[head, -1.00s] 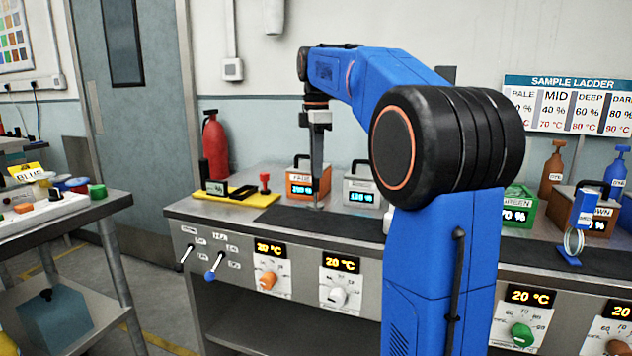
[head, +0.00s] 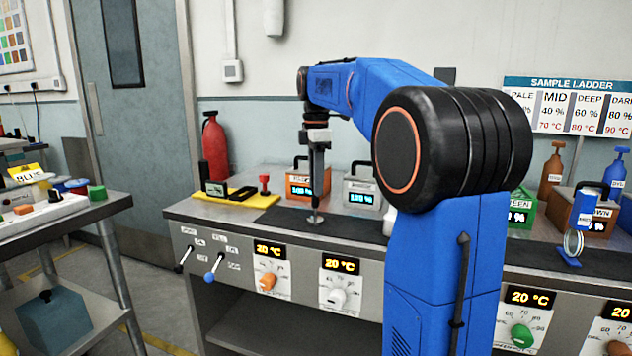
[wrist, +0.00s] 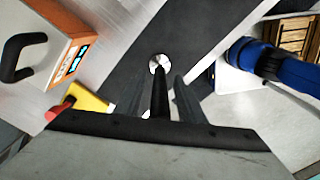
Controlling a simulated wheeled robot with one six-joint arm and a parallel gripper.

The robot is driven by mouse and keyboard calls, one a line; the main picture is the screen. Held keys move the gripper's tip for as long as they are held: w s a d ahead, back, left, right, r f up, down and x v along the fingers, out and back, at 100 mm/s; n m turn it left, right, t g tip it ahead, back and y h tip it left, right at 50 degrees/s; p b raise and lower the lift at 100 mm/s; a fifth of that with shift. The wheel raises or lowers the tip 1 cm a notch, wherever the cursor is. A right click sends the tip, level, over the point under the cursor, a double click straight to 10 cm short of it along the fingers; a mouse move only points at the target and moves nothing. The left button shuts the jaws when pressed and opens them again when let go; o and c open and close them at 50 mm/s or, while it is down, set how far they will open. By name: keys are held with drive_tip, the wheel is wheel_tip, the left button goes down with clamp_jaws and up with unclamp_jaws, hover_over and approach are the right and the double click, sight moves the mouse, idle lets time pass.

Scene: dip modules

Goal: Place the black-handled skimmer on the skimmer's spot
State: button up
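The black-handled skimmer (wrist: 161,93) shows in the wrist view with its handle between my gripper's fingers and its round metal disc at the far end. In the head view the disc (head: 315,219) is low over or on the dark mat (head: 287,218); I cannot tell if it touches. My gripper (wrist: 157,88) points straight down, its fingers on both sides of the handle with gaps visible, so it looks open around it. The gripper hides most of the handle in the head view. No marking of the skimmer's spot can be made out.
An orange box (head: 304,187) and a grey box (head: 361,189) with displays stand behind the mat. Knobs line the bench front.

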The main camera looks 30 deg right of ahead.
drive_tip(key=shift+r, duration=0.1)
wheel_tip(320, 180, up, 12)
drive_tip(key=shift+r, duration=0.1)
idle(0.5)
idle(0.4)
